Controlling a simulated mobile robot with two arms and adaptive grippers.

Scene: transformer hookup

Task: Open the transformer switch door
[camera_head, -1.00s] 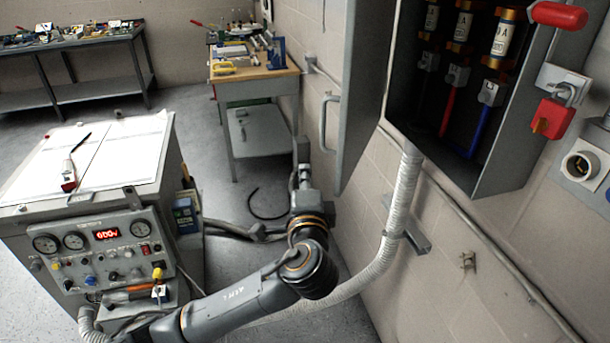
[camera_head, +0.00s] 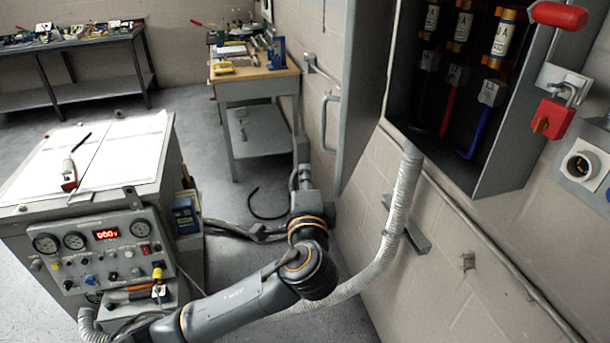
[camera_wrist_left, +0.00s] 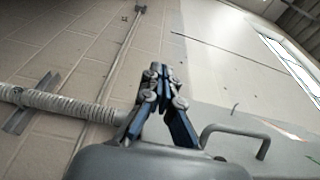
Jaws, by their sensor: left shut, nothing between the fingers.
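The grey switch door (camera_head: 366,75) stands swung out from the wall cabinet (camera_head: 505,165), so its inside with fuses and coloured cables shows. The door's handle (camera_head: 327,120) is a grey bar on its outer face. In the left wrist view, the handle (camera_wrist_left: 238,129) and the grey door panel (camera_wrist_left: 290,152) lie right of the fingers. My left gripper (camera_wrist_left: 158,72) is shut and empty, apart from the handle. In the head view my left arm reaches up left of the door, below the handle; its fingers are hard to make out there. My right gripper is not in view.
A red lever (camera_head: 558,15) and red padlock (camera_head: 553,118) are on the cabinet's right side. A ribbed white conduit (camera_head: 404,190) runs down the wall beside my left arm. A grey test cart (camera_head: 100,215) stands left; a wooden-topped bench (camera_head: 255,75) is behind.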

